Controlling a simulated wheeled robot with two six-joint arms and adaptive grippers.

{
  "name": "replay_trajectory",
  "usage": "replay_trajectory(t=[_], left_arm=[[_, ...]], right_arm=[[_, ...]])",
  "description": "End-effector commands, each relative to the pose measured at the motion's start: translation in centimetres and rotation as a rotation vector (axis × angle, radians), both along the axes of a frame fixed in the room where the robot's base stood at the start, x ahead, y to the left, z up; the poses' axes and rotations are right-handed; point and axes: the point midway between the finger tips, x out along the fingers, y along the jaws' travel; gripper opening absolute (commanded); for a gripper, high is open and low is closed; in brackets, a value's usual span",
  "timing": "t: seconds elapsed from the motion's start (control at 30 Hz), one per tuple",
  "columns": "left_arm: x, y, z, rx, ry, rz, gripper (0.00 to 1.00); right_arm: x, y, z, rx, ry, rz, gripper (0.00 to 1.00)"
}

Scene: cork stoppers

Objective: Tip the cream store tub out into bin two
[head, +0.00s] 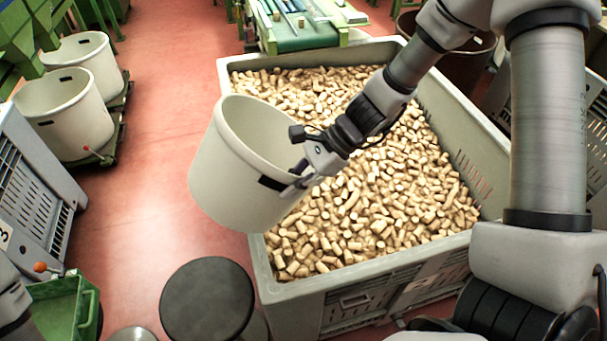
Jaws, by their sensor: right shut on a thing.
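The cream tub (235,165) hangs in the air over the left edge of a large grey bin (285,293) heaped with cork stoppers. The tub is tilted a little, its mouth up and towards the right. The inner wall that shows is bare; its floor is hidden. My right gripper (292,182) is shut on the tub's rim at its right side. My left gripper is out of view; only a piece of that arm shows at the lower left edge.
Two cream tubs (65,115) stand on a dark base at the left. A grey crate (35,180) marked 3 and a green cart (65,305) are at the left edge. A dark round stool (207,300) stands in front. A green conveyor (300,35) is behind the bin. Red floor is clear at left centre.

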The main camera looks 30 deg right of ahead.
Motion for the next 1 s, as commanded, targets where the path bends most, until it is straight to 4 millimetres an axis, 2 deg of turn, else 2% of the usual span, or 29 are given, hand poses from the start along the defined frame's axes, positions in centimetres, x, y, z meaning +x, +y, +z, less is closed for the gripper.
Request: replay_trajectory(t=[0.03, 0.27, 0.5, 0.67, 1.0], left_arm=[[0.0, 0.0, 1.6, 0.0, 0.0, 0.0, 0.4], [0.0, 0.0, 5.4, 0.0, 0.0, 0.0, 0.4], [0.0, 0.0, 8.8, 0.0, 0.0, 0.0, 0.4], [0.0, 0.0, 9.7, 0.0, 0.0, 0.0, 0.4], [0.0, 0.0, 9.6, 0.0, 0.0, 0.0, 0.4]], right_arm=[[0.0, 0.4, 1.3, -0.069, 0.008, 0.009, 0.0], [0.2, 1.5, 3.0, -0.339, 0.051, 0.005, 0.0], [0.2, 1.1, 1.3, -0.591, 0.097, 0.003, 0.0], [0.2, 1.1, 0.6, -0.649, 0.106, 0.0, 0.0], [0.2, 1.1, 0.2, -0.66, 0.107, 0.0, 0.0]])
